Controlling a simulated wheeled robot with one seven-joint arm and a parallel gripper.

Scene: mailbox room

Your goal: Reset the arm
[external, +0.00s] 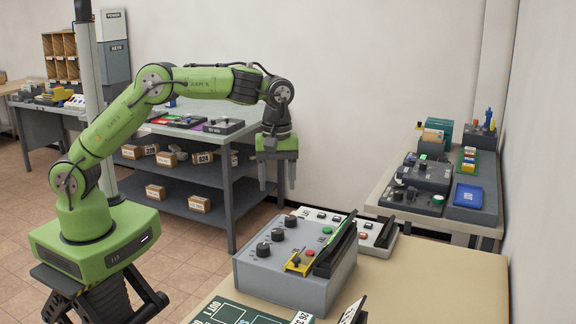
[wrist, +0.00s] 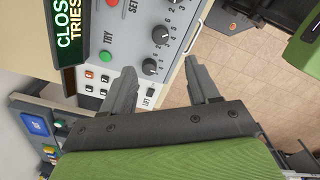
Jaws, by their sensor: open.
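My green arm (external: 205,80) is raised and bent, with its forearm reaching right and its wrist pointing down. My gripper (external: 277,180) hangs above and behind the grey control box, with its two fingers apart and nothing between them. In the wrist view my gripper (wrist: 163,92) also shows open and empty, with the box's panel under and beside its left finger. The grey control box (external: 262,278) stands on the tan table, with black knobs, a red and a green button and a dark raised display.
A white panel with buttons (external: 375,232) lies behind the box. The tan table (external: 440,285) is bare at right. A side table (external: 480,230) holds several devices and a blue tray. Shelves with cartons (external: 190,190) stand behind my arm.

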